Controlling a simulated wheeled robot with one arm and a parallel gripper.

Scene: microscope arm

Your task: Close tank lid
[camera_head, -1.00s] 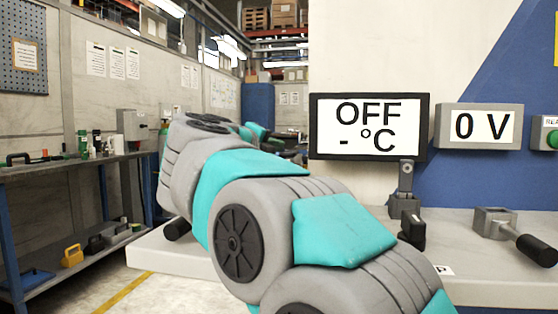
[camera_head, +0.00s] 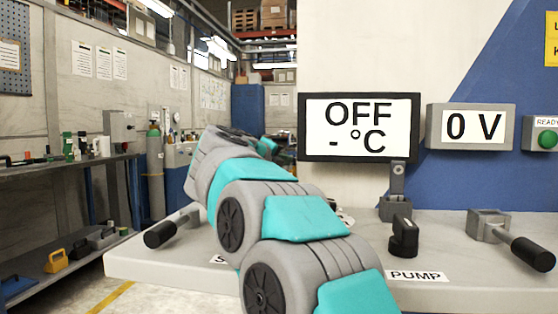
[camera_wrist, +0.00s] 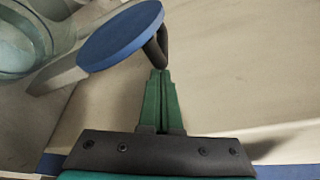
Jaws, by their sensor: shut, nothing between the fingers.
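A round blue lid (camera_wrist: 120,36) with a dark handle (camera_wrist: 161,48) on its right edge shows at the top of the wrist view. A clear glass tank (camera_wrist: 25,40) is at the upper left, partly cut off. The lid appears to be off to the tank's right side, not covering its visible part. My gripper (camera_wrist: 160,72) has green fingers, shut and empty. Its tips are just below the handle; I cannot tell if they touch. In the head view my arm hides the gripper, and the tank and lid are not visible.
A white bench carries a black-handled lever (camera_head: 172,230) at left, a black knob (camera_head: 404,237) by the PUMP label and another lever (camera_head: 512,240) at right. A screen (camera_head: 359,127) reads OFF, a meter (camera_head: 472,127) 0 V. A side table (camera_head: 65,160) stands left.

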